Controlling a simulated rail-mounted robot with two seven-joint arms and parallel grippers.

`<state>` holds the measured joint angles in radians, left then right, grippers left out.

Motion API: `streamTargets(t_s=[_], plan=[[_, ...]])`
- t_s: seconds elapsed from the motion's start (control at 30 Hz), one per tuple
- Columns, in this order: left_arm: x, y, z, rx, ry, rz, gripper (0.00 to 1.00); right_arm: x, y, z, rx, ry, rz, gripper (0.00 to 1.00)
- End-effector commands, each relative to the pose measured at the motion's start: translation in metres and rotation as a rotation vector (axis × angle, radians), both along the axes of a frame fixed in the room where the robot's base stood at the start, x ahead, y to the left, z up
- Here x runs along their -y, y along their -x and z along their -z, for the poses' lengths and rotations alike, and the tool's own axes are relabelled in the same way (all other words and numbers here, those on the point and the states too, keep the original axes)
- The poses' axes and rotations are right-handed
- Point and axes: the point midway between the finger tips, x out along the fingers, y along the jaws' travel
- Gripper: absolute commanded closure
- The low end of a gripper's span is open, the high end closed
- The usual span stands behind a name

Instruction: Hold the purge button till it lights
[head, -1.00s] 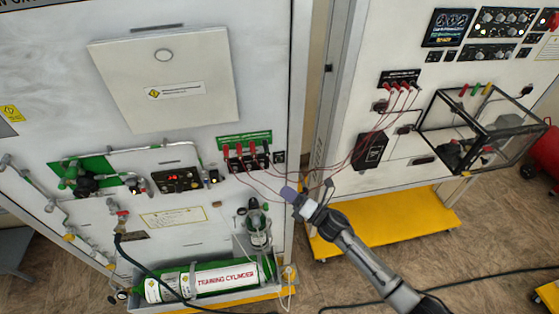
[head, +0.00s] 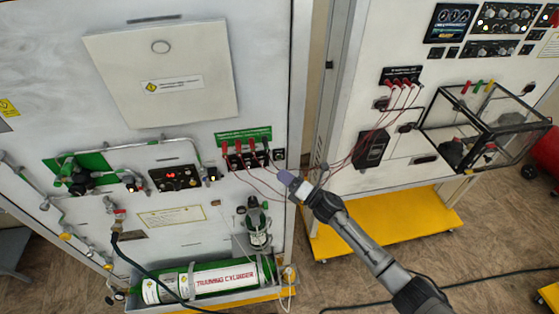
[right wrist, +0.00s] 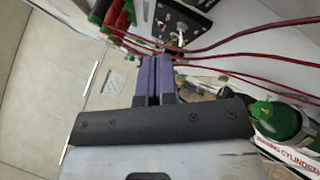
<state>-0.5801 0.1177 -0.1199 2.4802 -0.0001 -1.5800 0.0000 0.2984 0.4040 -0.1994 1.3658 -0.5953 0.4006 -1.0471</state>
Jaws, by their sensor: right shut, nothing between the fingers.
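No label reading purge is legible, so I cannot tell which control is the purge button. A small black plate (head: 279,156) is at the right end of the row of red and black plugs on the left cabinet. A black plate with a metal fitting also shows in the right wrist view (right wrist: 182,18), beyond the fingertips. A black control panel (head: 176,179) with small buttons and an amber light is further left. My right gripper (head: 287,179) has purple fingers, shut and empty, in front of the cabinet's right edge, below the small plate. The fingers also show in the right wrist view (right wrist: 153,75).
Red leads (right wrist: 240,43) run from the plugs (head: 245,155) to the right-hand cabinet, close to the gripper. A clear box (head: 480,125) stands out at the right.

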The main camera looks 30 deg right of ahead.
Motion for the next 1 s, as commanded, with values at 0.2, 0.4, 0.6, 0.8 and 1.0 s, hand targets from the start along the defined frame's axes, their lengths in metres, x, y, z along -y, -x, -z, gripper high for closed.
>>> streamTargets(t_s=[0.2, 0.4, 0.6, 0.8, 1.0], plan=[[0.002, 0.0, 0.017, 0.0, 0.005, -0.004, 0.67, 0.007, -0.02, 0.003, 0.001, 0.0, -0.001, 1.0], [0.001, 0.0, 0.023, -0.001, 0.004, -0.003, 0.67, 0.01, -0.03, 0.001, 0.0, -0.001, 0.0, 1.0], [0.0, 0.0, 0.024, 0.0, -0.001, 0.001, 0.67, 0.011, -0.033, 0.0, -0.001, 0.0, -0.001, 1.0], [-0.002, 0.0, 0.024, 0.0, -0.008, 0.005, 0.67, 0.011, -0.033, 0.0, 0.0, -0.001, 0.0, 1.0], [-0.003, 0.0, 0.024, -0.001, -0.008, 0.006, 0.67, 0.011, -0.032, 0.0, 0.0, -0.001, 0.0, 1.0]])
